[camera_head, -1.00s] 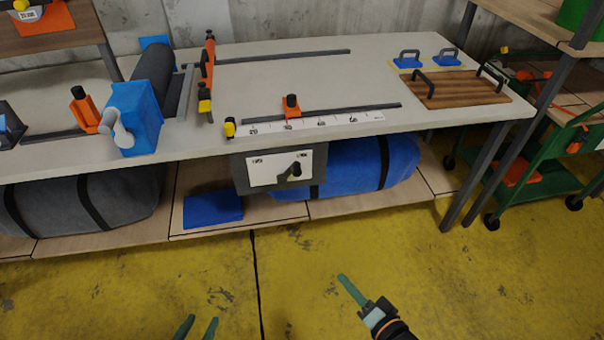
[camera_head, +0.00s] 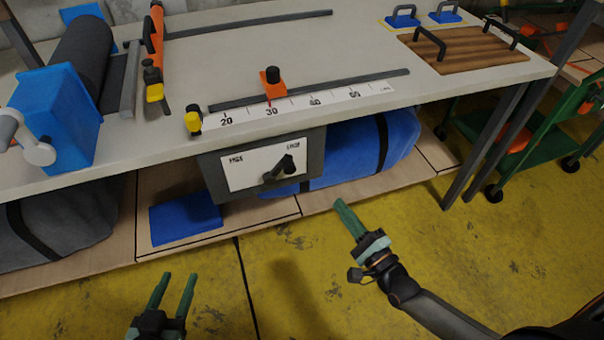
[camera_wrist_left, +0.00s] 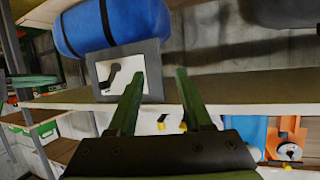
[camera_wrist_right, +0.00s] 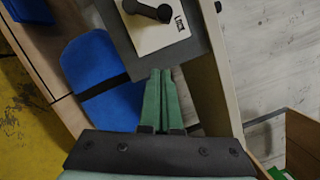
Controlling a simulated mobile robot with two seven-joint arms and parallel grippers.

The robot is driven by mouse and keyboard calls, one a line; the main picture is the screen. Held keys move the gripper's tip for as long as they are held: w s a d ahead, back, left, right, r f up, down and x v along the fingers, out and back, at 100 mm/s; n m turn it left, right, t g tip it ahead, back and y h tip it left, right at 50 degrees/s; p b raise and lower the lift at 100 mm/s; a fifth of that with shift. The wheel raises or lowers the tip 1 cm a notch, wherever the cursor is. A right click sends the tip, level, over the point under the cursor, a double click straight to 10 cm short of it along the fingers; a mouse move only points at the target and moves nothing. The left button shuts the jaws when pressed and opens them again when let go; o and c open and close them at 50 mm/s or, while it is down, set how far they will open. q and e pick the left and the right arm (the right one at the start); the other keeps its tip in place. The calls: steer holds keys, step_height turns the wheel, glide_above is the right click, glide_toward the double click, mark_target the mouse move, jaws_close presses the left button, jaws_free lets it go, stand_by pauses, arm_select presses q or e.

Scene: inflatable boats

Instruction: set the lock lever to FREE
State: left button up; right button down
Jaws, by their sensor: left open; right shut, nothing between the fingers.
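The lock lever (camera_head: 285,165) is a dark handle on a white plate (camera_head: 235,179) in a grey box (camera_head: 316,152) under the table's front edge. It slants up and right, toward the right-hand label. That label reads LOCK in the right wrist view, where the lever (camera_wrist_right: 150,11) shows at the top. The left-hand label is too small to read surely. My right gripper (camera_head: 340,203) is shut and empty, below and right of the box, apart from the lever. My left gripper (camera_head: 175,276) is open and empty, low over the floor. The lever (camera_wrist_left: 111,76) also shows in the left wrist view.
The table top (camera_head: 220,65) overhangs the box. A blue roll (camera_head: 350,158) lies on the lower shelf behind and right of it, and a blue folded piece (camera_head: 185,219) lies left. The yellow floor (camera_head: 300,270) in front is clear.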

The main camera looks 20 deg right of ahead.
mark_target(279, 173)
arm_select(q)
steer(key=shift+r, duration=0.1)
steer(key=shift+w+r+m+t+h+b, duration=0.15)
steer(key=shift+w+r+t, duration=0.15)
steer(key=shift+r, duration=0.45)
steer(key=shift+w+r+m+t+h+b, duration=0.1)
steer(key=shift+w+r+t, duration=0.1)
steer(key=shift+r+t, duration=0.4)
steer(key=shift+w+r+m+t+h+b, duration=0.15)
steer(key=shift+w+r+t, duration=0.1)
steer(key=shift+r, duration=0.65)
arm_select(e)
steer(key=w+a+r, duration=0.3)
steer(key=w+a, duration=0.3)
steer(key=w, duration=0.3)
steer(key=shift+w, duration=0.25)
